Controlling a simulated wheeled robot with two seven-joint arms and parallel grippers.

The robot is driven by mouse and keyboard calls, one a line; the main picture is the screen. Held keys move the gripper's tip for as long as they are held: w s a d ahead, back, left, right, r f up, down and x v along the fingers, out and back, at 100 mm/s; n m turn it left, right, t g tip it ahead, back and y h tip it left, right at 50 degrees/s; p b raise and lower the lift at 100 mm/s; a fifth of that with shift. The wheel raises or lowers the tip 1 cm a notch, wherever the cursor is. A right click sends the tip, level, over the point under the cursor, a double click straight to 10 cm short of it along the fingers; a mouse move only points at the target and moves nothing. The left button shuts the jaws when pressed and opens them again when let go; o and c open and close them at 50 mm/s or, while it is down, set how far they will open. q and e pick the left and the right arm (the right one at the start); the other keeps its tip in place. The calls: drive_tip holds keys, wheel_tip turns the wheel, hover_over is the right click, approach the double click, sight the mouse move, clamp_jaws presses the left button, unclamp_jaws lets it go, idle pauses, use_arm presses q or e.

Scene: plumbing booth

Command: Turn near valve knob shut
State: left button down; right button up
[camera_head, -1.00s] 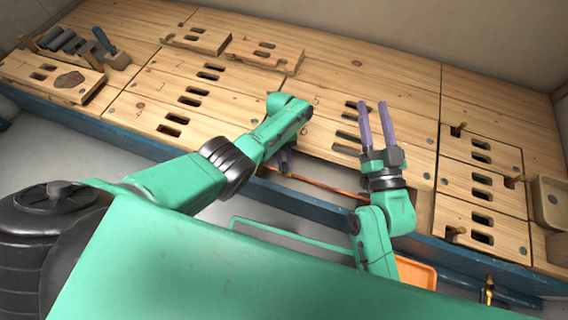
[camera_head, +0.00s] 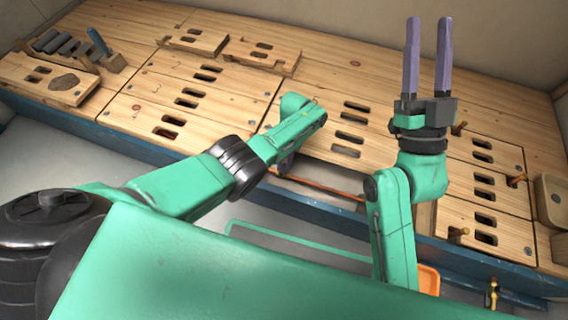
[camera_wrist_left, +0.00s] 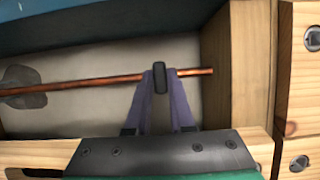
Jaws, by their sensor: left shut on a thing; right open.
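The valve knob (camera_wrist_left: 160,77) is a small dark, upright handle at the copper pipe (camera_wrist_left: 95,83) in the left wrist view. My left gripper (camera_wrist_left: 160,95) is shut on the knob, with one purple finger on each side of it. In the head view my left gripper (camera_head: 284,166) reaches below the bench edge and is mostly hidden by its own arm, as is the knob. The copper pipe also shows there (camera_head: 318,187). My right gripper (camera_head: 428,55) is open and empty, fingers pointing up, above the bench's right part.
The wooden bench (camera_head: 345,85) has slotted panels. A blue-handled tool (camera_head: 98,42) stands at the far left. A wooden box (camera_head: 551,200) and small brass-coloured fittings (camera_head: 517,180) are at the right. An orange tray (camera_head: 429,279) is low, behind my right arm. Wooden walls (camera_wrist_left: 237,75) enclose the pipe's recess.

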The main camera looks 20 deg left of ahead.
use_arm(q)
drive_tip(key=shift+s, duration=0.1)
drive_tip(key=c, duration=0.8)
unclamp_jaws()
drive_tip(key=shift+r, duration=0.1)
